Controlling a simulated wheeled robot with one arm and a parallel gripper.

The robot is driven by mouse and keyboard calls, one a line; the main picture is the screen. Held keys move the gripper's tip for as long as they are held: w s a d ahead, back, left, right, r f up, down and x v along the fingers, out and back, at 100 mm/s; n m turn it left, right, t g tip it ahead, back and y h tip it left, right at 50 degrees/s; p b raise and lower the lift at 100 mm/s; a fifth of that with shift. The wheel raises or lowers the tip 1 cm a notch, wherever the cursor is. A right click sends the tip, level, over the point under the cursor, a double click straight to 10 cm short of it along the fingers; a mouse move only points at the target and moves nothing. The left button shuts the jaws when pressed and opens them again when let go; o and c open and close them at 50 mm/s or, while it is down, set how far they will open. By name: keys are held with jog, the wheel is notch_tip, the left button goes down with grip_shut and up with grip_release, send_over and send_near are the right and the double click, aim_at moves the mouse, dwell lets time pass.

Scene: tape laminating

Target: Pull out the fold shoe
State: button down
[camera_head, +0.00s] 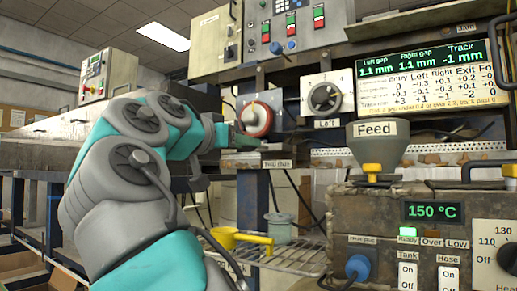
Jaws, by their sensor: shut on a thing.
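A small label (277,164) reading "Fold shoe" is on the front edge of the machine, below a red-ringed dial. The fold shoe (245,159) appears as a low greyish metal piece just left of this label, partly hidden by my wrist. My gripper (240,140) is at the end of my grey and teal arm, directly above and against this piece. It is shut on the fold shoe, though the fingertips are small and dark, so the exact contact is hard to see.
The red-ringed dial (256,119) is close above my gripper. A second dial (325,97), marked Left, is to the right. A Feed hopper (376,150) stands on the heated tank unit (420,240). A wire rack (285,255) with a yellow ladle (235,238) is below.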

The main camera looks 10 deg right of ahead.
jog(key=shift+s+a, duration=0.25)
jog(key=shift+s, duration=0.05)
jog(key=c, duration=0.5)
grip_release()
jog(key=v, duration=0.7)
jog(key=shift+s+a, duration=0.25)
jog(key=shift+s, duration=0.05)
jog(key=shift+w, duration=0.1)
